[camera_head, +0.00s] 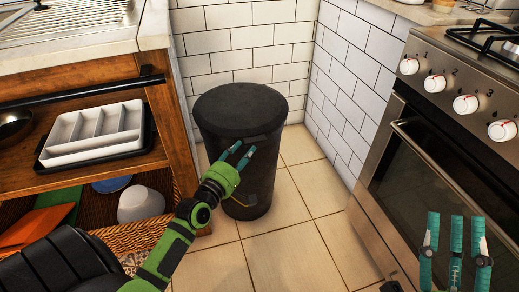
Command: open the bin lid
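A black round bin (225,145) stands on the tiled floor in the corner between the wooden unit and the oven. Its flat dark lid (240,102) lies level on top and looks closed. My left gripper (240,150) is in front of the bin, with its teal fingers spread apart just below the front of the lid rim. It covers part of the bin's front; I cannot tell whether the fingertips touch it. My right gripper (454,222) is at the bottom right, before the oven, with its teal fingers apart and nothing between them.
A wooden shelving unit (170,125) with a white cutlery tray (95,132) and a wicker basket (165,235) stands on the left. A steel oven (405,165) with knobs is on the right. White tiled walls close in behind the bin. Floor (290,240) in front is clear.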

